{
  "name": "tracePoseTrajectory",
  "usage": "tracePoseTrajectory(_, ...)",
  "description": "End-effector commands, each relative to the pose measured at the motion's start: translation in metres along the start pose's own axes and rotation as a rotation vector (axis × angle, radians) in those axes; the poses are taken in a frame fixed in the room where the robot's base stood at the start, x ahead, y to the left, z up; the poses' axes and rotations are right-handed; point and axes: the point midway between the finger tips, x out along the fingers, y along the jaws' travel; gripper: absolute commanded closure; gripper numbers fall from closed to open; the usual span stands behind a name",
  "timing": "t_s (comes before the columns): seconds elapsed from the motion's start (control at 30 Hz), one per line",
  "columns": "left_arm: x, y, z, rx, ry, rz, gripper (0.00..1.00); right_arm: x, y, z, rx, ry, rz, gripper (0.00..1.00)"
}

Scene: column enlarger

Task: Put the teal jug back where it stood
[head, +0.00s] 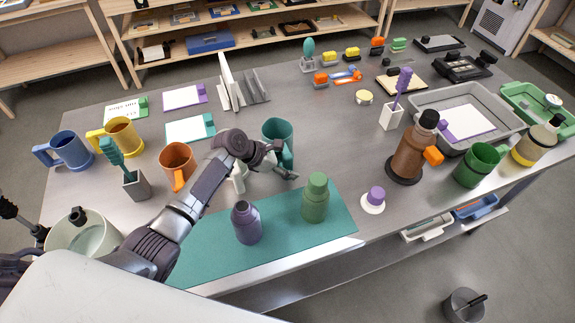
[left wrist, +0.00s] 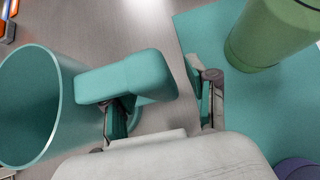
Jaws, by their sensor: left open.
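The teal jug (head: 279,130) stands upright on the bare grey table, just behind the teal mat, partly hidden by my left arm in the head view. In the left wrist view the jug (left wrist: 30,110) is at the left, its open mouth showing and its handle (left wrist: 125,78) pointing right. My left gripper (head: 265,176) is open beside the jug. In the wrist view the handle lies over the left finger and reaches into the space between the fingers (left wrist: 162,108); the right finger is apart from it. My right gripper is not in view.
A green bottle (head: 315,198) and a dark purple bottle (head: 245,223) stand on the teal mat (head: 290,240). An orange mug (head: 177,163) is left of the gripper. A brown bottle (head: 411,153) stands to the right. The table is clear between jug and brown bottle.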

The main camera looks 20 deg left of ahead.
Motion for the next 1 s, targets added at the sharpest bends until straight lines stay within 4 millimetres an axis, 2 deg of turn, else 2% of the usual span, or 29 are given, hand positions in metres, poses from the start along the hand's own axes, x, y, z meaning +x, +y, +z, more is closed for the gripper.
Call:
tracePoseTrajectory(0.7, -0.029, 0.001, 0.001, 0.0, -0.001, 0.001, 0.42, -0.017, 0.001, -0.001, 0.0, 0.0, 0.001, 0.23)
tracePoseTrajectory(1.0, -0.039, 0.0, 0.0, 0.001, -0.002, 0.001, 0.42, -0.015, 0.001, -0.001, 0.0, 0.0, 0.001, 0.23)
